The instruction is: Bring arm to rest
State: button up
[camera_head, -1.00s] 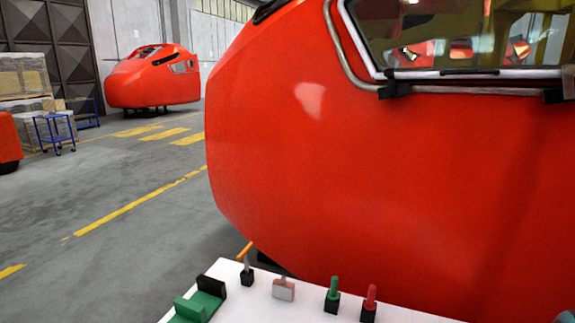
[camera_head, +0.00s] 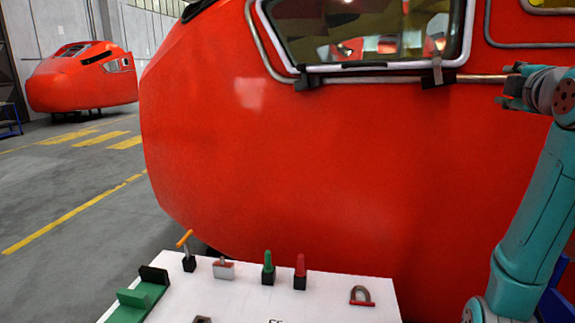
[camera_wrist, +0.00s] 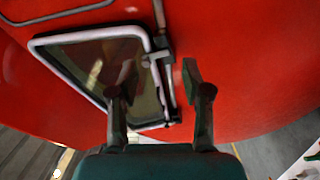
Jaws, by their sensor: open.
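My teal arm stands at the right edge of the head view, reaching up beside the large red nosecone (camera_head: 330,170). My gripper (camera_head: 506,87) is at its upper end, in front of the nosecone's side, near the rail under the window. In the wrist view my gripper (camera_wrist: 158,76) has its two dark fingers spread apart with nothing between them. Beyond them is the nosecone's window (camera_wrist: 85,65) with its pale frame. Whether the fingers touch the nosecone cannot be told, but no contact shows.
A white tabletop (camera_head: 240,300) stands low in front, with a green holder (camera_head: 138,300), green (camera_head: 268,268) and red (camera_head: 300,272) handled tools and a shackle-like piece (camera_head: 361,296). Another red nosecone (camera_head: 82,80) stands far left. The grey floor (camera_head: 60,185) at left is clear.

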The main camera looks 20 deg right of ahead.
jog(key=w+a+f+m+y, duration=0.1)
jog(key=w+a+f, duration=0.15)
jog(key=f, duration=0.55)
jog(key=w+a+f+m+t+y, duration=0.15)
jog(key=w+f, duration=0.25)
jog(key=f, duration=0.5)
jog(key=w+a+f+g, duration=0.1)
jog(key=w+a+f, duration=0.2)
jog(key=f, duration=0.5)
jog(key=s+a+f+m+t+y, duration=0.1)
jog(key=s+a+f+y, duration=0.1)
jog(key=a+f, duration=0.7)
jog(key=s+a+f+m+y, duration=0.15)
jog(key=a+f, duration=0.45)
jog(key=f, duration=0.8)
jog(key=s+a+f+m+y, duration=0.2)
jog(key=s+a+f, duration=1)
jog(key=s+a, duration=0.25)
jog(key=s+a+m+y, duration=0.1)
jog(key=s+a+y, duration=0.1)
jog(key=s, duration=0.9)
jog(key=s+a+m+y, duration=0.1)
jog(key=s+a, duration=0.4)
jog(key=s, duration=0.7)
jog(key=shift+r+y, duration=0.3)
jog(key=shift+y, duration=0.1)
